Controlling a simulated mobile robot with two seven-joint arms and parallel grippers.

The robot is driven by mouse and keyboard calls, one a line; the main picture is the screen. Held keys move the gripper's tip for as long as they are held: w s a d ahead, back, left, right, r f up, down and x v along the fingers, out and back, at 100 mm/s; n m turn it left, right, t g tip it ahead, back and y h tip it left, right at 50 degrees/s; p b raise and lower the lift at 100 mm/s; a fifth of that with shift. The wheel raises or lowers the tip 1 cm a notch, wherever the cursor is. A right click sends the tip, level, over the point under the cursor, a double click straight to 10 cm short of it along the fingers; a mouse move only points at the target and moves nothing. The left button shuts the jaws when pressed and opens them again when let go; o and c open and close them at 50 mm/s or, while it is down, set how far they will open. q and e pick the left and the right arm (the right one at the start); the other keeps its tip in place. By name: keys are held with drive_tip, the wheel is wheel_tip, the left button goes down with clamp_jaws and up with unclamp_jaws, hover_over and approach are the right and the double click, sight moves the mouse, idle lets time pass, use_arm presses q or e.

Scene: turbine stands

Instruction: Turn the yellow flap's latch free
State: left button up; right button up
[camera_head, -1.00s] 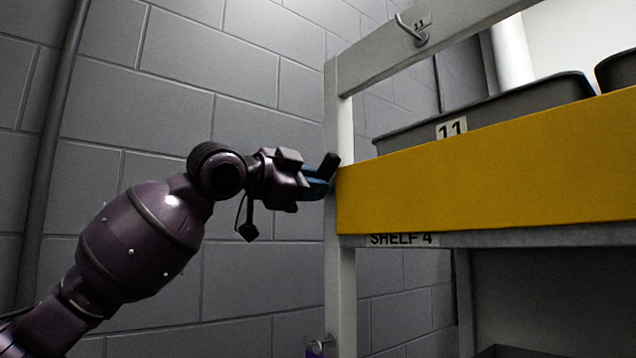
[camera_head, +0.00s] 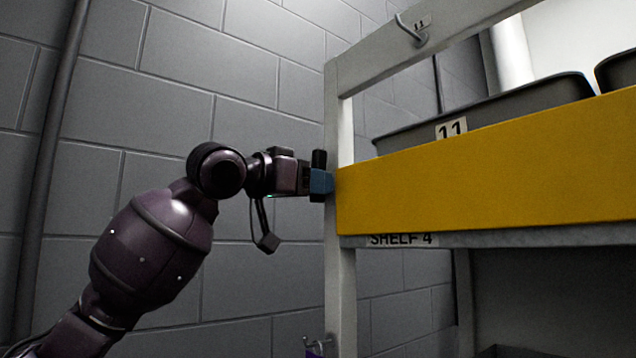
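The yellow flap (camera_head: 490,172) is a long panel across the front of the shelf, upright, with its left end at the shelf's left post. My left gripper (camera_head: 322,183) is at that left end, beside the post. A small blue part (camera_head: 321,186) shows at its fingertips, next to a dark upright finger. I cannot tell whether the blue part belongs to the latch or to the gripper, or whether the fingers are closed. The latch itself is not clearly visible. My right gripper is not in view.
The shelf's light grey post (camera_head: 341,280) stands under the gripper. A dark bin (camera_head: 490,108) labelled 11 sits behind the flap. A hook (camera_head: 412,32) is on the upper rail. A grey block wall (camera_head: 170,90) stands behind my arm.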

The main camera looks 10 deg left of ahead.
use_arm(q)
drive_tip(key=shift+o, duration=1.3)
drive_tip(key=shift+s, duration=0.1)
drive_tip(key=b+v, duration=0.1)
drive_tip(key=v, duration=0.4)
drive_tip(key=shift+b, duration=0.3)
